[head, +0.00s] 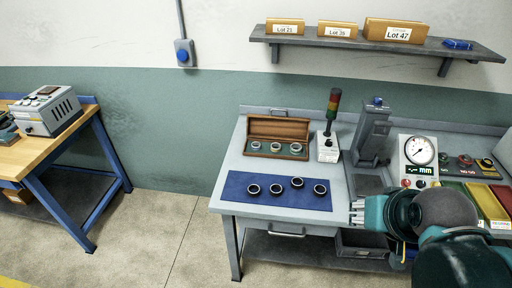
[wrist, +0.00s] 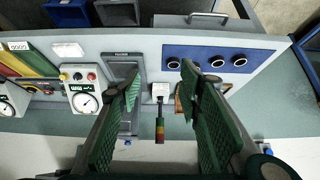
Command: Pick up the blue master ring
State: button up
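An open wooden case (head: 277,129) stands on the bench, left of the signal tower. It holds three small rings, one at its left (head: 256,145), one in the middle (head: 275,147) and one at its right (head: 296,147). They are too small to tell for sure which is the blue master ring. My gripper (head: 357,212) is at the bench's front, right of the blue mat and well apart from the case. The wrist view shows my gripper (wrist: 161,75) open and empty. There its right finger hides most of the case.
A blue mat (head: 240,197) bears several dark rings in front of the case. The signal tower (head: 328,145) and a grey column fixture (head: 373,135) stand right of the case. A dial gauge (head: 419,151) and coloured bins (head: 474,200) are farther right. A shelf (head: 380,43) hangs above.

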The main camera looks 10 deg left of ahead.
jog(key=shift+w+r, duration=0.1)
jog(key=w+a+r+n+g+p, duration=0.1)
jog(key=w+a+r+n, duration=0.25)
jog(key=w, duration=0.75)
jog(key=w+a+r+n+g+p, duration=0.25)
jog(key=w+a+r, duration=0.25)
jog(key=w, duration=0.6)
jog(key=w+a+f+n+g+p, duration=0.1)
jog(key=w+a+f+n, duration=0.1)
jog(key=w+a, duration=0.45)
jog(key=w+a+f+n, duration=0.2)
jog(key=w+a, duration=0.1)
jog(key=w, duration=0.6)
jog(key=w+a+f+n+g+p, duration=0.1)
jog(key=w+a+f+n, duration=0.2)
jog(key=w+a+f, duration=0.5)
jog(key=w+a+f+n+g+p, duration=0.1)
jog(key=w+a+f+n+p, duration=0.1)
jog(key=w+a+f, duration=0.5)
jog(key=shift+w+a+f+n+g, duration=0.4)
jog(key=shift+a+f+n, duration=0.8)
jog(key=shift+f, duration=1.55)
jog(key=shift+a+f+m, duration=0.1)
jog(key=shift+a+m, duration=0.15)
jog(key=shift+m, duration=0.05)
jog(key=shift+f, duration=1.2)
